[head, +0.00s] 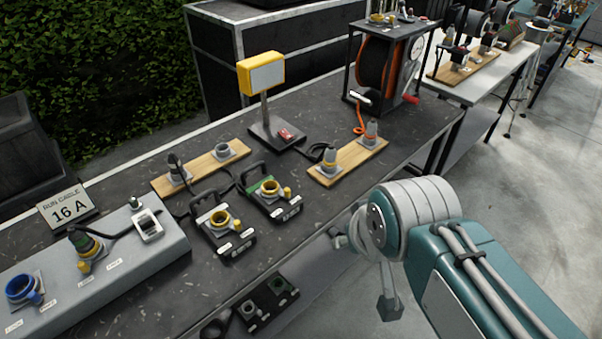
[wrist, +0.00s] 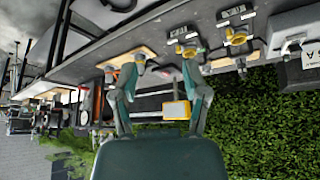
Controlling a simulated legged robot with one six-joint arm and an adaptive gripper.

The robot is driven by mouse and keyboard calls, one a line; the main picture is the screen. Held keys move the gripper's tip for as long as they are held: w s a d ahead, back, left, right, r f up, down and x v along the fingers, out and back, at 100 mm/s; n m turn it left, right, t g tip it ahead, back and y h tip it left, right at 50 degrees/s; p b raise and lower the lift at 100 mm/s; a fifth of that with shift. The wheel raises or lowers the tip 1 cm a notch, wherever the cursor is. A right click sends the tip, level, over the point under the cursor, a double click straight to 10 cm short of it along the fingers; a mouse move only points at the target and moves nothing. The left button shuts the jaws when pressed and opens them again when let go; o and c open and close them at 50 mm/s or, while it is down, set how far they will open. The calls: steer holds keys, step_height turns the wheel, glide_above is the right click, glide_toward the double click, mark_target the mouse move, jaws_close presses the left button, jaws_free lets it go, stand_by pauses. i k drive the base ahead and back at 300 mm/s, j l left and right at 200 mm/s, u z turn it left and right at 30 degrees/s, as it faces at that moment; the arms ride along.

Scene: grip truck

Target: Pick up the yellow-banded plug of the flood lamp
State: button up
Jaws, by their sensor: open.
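The flood lamp (head: 262,74) has a yellow head on a post and dark base on the black bench. A black cable runs from its base to the yellow-banded plug (head: 329,159), upright at the near left of a wooden board (head: 350,164). A second grey plug (head: 371,133) stands at the board's far end, by an orange cable. My gripper (wrist: 165,55) is open and empty, its two fingers apart in the wrist view. The lamp head also shows there (wrist: 177,110), upside down. My gripper is right of and nearer than the board in the head view, apart from the plug.
Two black socket boxes (head: 219,229) with handles stand left of the board. A second wooden board (head: 201,168) holds connectors behind them. A cable reel (head: 385,62) stands at the back right. A grey panel (head: 120,265) with sockets fills the left. Concrete floor (head: 540,180) is clear at right.

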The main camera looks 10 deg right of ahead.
mark_target(329, 159)
steer(key=i+l+u, duration=0.15)
steer(key=l, duration=0.2)
steer(key=i+l+u, duration=0.1)
steer(key=i+l, duration=0.15)
steer(key=i+l+u, duration=0.15)
steer(key=l, duration=0.35)
steer(key=i, duration=0.05)
